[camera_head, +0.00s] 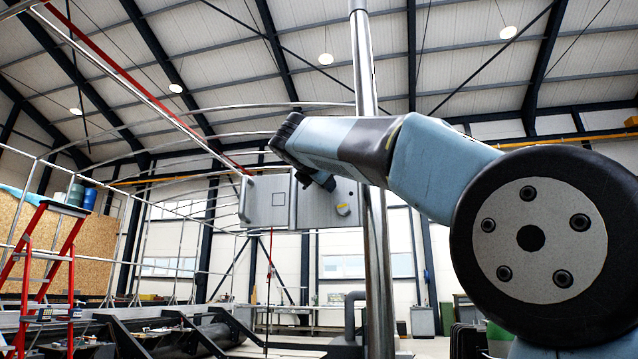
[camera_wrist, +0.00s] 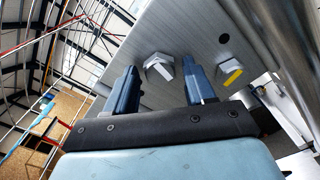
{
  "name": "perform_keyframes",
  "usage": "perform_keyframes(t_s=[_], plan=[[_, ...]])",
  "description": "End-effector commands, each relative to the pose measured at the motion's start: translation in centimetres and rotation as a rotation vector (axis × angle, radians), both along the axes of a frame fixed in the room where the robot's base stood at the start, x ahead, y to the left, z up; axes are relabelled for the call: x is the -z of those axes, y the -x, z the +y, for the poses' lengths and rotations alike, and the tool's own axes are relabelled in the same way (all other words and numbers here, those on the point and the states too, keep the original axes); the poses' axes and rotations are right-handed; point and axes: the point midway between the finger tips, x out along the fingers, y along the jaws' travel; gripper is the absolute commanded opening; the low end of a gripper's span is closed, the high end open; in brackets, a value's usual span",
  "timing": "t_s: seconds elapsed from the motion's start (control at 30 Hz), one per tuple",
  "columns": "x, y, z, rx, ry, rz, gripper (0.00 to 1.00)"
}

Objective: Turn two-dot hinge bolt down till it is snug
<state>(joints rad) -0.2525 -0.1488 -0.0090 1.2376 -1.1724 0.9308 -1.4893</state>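A grey metal plate (camera_wrist: 150,30) fills the upper middle of the wrist view, and its panel (camera_head: 318,205) shows in the head view. A silver hex bolt head (camera_wrist: 159,67) sits on it. My gripper (camera_wrist: 160,78) is open, one blue finger on each side of this bolt in the picture; contact is not visible. A second bolt head (camera_wrist: 229,73) with a yellow stripe sits right of the right finger; a yellow mark (camera_head: 343,210) also shows in the head view. I cannot make out dots on either head. My gripper is partly hidden in the head view.
A tall steel pole (camera_head: 377,270) stands just right of the panel. A second grey panel (camera_head: 268,201) with a pale label is at its left. A red stepladder (camera_head: 45,265) stands far left, beside thin metal framing. Dark long tubes (camera_head: 190,335) lie low at left.

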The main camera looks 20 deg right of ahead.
Motion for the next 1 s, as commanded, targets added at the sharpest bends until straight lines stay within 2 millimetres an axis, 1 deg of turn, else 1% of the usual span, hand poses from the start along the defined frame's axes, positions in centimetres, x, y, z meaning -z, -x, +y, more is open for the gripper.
perform_keyframes(t_s=[0.03,0.07,0.43,0.53,0.63,1.0], plan=[[0.01,0.0,0.01,0.0,0.0,0.0,0.49],[0.01,0.0,0.01,0.0,0.0,0.0,0.46],[0.0,0.0,0.0,0.0,-0.001,-0.001,0.1],[0.0,0.0,-0.02,0.0,-0.007,-0.004,0.09],[0.0,0.0,-0.05,0.001,-0.054,-0.036,0.09],[0.0,-0.03,-0.11,0.002,-0.373,-0.249,0.09]])
